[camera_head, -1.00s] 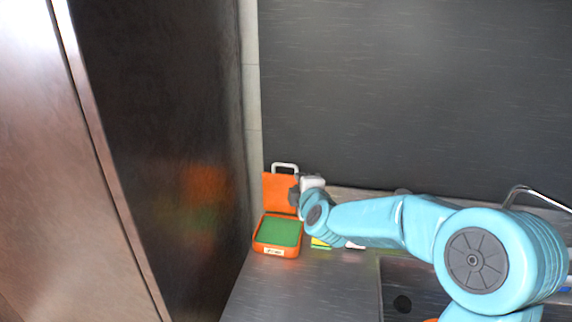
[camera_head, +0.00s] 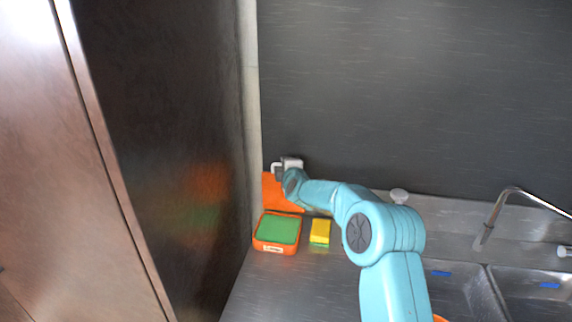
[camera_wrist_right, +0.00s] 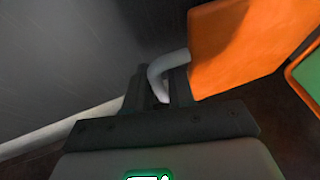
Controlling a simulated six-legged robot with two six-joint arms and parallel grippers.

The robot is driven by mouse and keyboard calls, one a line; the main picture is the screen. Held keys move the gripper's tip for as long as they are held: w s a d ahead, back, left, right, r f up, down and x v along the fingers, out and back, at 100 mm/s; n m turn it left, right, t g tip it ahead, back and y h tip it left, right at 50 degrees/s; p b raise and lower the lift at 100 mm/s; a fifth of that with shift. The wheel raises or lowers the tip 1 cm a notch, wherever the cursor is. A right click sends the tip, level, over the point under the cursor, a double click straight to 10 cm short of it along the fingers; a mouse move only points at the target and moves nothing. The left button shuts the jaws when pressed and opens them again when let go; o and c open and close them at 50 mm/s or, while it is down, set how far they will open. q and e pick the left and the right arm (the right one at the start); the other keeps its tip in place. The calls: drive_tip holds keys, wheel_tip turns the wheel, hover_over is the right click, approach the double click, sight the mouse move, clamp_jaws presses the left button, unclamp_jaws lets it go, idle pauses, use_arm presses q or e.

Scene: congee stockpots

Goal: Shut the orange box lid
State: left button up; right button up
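The orange box (camera_head: 262,246) stands on the counter with a green fill inside, its lid (camera_head: 272,190) upright at the back. A pale handle (camera_head: 275,167) sits on the lid's top edge. My right gripper (camera_head: 282,172) is at the handle, by the lid's upper right. In the right wrist view, the handle (camera_wrist_right: 156,76) passes between the two dark fingers of my right gripper (camera_wrist_right: 160,88), which are a small gap apart. I cannot tell whether they press on it. The lid (camera_wrist_right: 240,45) is just right of the fingers there. My left gripper is out of view.
A yellow and green sponge (camera_head: 320,230) lies right of the box. A tall dark cabinet side (camera_head: 160,150) stands close on the left, and a dark wall (camera_head: 420,90) is behind. A sink (camera_head: 460,290) with a tap (camera_head: 492,218) is at the right.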

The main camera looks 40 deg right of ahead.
drive_tip(key=shift+s+r, duration=0.15)
drive_tip(key=shift+d, duration=0.1)
clamp_jaws()
drive_tip(key=s+a+f+n+t+h+b, duration=0.2)
drive_tip(key=s+a+t+b, duration=0.4)
drive_tip(key=b, duration=1.6)
drive_tip(key=shift+s+a+f+n+h, duration=0.15)
drive_tip(key=shift+a+f+n+h, duration=0.4)
drive_tip(key=shift+a, duration=0.6)
drive_tip(key=shift+r, duration=0.1)
unclamp_jaws()
drive_tip(key=shift+a, duration=0.1)
